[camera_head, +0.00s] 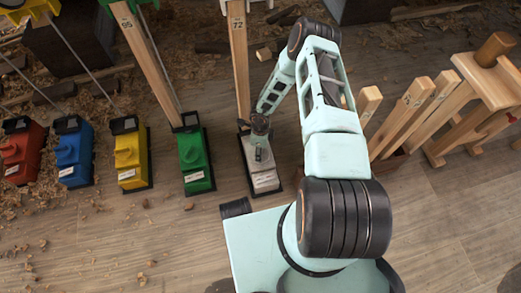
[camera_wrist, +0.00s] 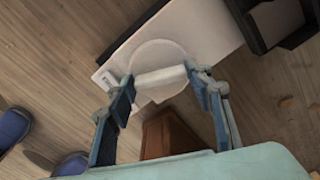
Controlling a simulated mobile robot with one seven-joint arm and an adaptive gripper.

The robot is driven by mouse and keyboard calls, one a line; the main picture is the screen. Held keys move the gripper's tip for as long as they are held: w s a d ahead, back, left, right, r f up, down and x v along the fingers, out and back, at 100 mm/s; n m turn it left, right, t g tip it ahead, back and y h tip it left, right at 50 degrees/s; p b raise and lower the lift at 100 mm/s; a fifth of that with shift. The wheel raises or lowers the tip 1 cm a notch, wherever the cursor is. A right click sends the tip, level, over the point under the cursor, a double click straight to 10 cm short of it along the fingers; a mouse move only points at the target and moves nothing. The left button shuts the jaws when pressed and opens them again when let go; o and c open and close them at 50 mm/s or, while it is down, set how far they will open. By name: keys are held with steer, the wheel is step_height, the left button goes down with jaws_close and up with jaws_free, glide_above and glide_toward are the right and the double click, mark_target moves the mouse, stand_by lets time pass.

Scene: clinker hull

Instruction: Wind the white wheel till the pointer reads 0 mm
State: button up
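The white wheel (camera_wrist: 172,54) shows in the wrist view as a pale round disc with a raised bar (camera_wrist: 160,77) across it. It sits on a white block (camera_wrist: 205,22), which also shows in the head view (camera_head: 265,181) at the end of the coloured row. My gripper (camera_wrist: 160,84) is over the wheel, its fingers spread wide at the two ends of the bar. Whether they touch the bar I cannot tell. In the head view my gripper (camera_head: 259,152) partly hides the wheel. The pointer and its scale cannot be made out.
Green (camera_head: 194,160), yellow (camera_head: 130,158), blue (camera_head: 73,155) and red (camera_head: 20,150) blocks stand left of the white one. A wooden post marked 72 (camera_head: 239,60) rises behind it. Wooden trestles (camera_head: 485,85) stand at the right. Shavings litter the floor.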

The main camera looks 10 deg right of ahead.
steer(key=c, duration=0.6)
steer(key=shift+m, duration=0.4)
steer(key=m, duration=0.4)
steer(key=shift+m, duration=0.4)
steer(key=m, duration=0.5)
steer(key=shift+m, duration=0.4)
steer(key=o, duration=1.2)
steer(key=shift+r, duration=0.1)
